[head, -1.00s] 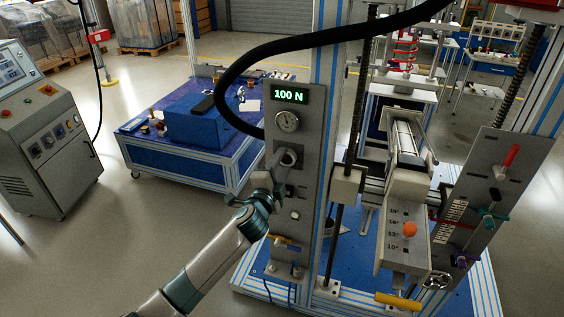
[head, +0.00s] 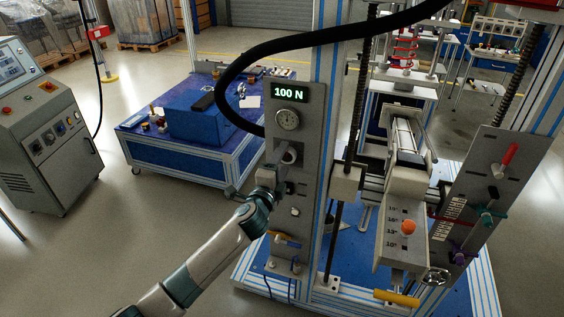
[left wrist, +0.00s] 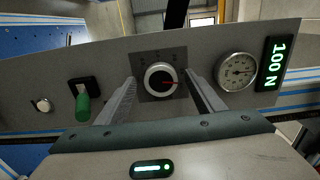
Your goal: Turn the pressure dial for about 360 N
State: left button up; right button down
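In the head view the dial (head: 289,156) sticks out of the grey panel below the gauge. My left gripper (left wrist: 158,88) is open, with one finger on each side of the dial; I cannot tell whether they touch it. It also shows in the head view (head: 277,172), just at the dial. The green display (head: 289,93) reads 100 N. The round gauge (left wrist: 236,72) sits beside the dial. My right gripper is not in view.
A green-handled switch (left wrist: 84,103) and a white button (left wrist: 42,105) are on the same panel. A yellow-handled valve (head: 284,237) sits low on it. A black hose (head: 300,44) arches over the panel. A blue table (head: 180,150) stands behind, left.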

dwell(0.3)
pick_arm(q)
jog(key=shift+s+a, duration=0.1)
jog(key=shift+s, duration=0.05)
jog(key=b+v, duration=0.3)
jog(key=v, duration=1.4)
jog(key=shift+b, duration=0.35)
